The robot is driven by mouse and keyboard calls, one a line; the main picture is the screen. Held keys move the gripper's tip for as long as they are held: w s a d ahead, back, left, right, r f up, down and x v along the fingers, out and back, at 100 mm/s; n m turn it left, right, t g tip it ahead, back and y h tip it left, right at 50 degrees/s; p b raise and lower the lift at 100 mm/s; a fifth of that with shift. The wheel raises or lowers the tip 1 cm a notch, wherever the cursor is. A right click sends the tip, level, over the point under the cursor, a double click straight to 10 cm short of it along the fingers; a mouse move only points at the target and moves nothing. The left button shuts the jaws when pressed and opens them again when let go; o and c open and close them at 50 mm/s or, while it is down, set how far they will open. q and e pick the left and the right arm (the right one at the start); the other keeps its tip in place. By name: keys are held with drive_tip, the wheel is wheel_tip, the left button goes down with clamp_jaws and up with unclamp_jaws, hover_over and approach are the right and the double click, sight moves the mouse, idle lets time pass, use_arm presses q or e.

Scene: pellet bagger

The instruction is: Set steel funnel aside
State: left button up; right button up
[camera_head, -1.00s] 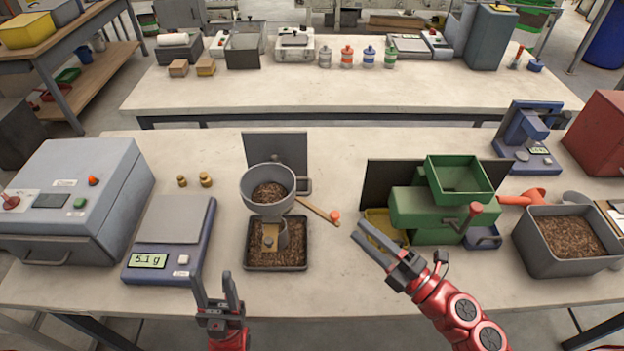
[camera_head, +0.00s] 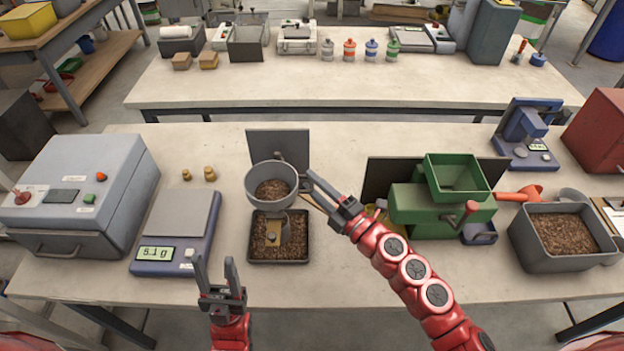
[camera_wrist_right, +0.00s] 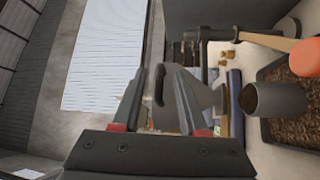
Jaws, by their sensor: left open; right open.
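The grey steel funnel (camera_head: 271,186), with brown pellets visible in its bowl, stands upright above a dark tray of pellets (camera_head: 262,259) in the head view. My right gripper (camera_head: 312,184) is open, with its fingertips close to the handle on the funnel's right side. In the right wrist view, a grey piece that looks like the funnel and its handle (camera_wrist_right: 162,86) shows between and behind the open fingers (camera_wrist_right: 158,82). I cannot tell whether they touch. My left gripper (camera_head: 217,272) is open and empty near the table's front edge, left of the tray.
A blue-grey scale (camera_head: 175,238) stands left of the tray, with two brass weights (camera_head: 198,174) behind it. A green machine (camera_head: 440,212) stands to the right, then a grey bin of pellets (camera_head: 562,248). The tabletop right of the tray, before the green machine, is fairly clear.

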drive_tip(key=shift+w+a, duration=0.2)
drive_tip(key=shift+a, duration=0.15)
clamp_jaws()
drive_tip(key=shift+r, duration=0.1)
drive_tip(key=shift+w+r, duration=0.1)
idle(1.1)
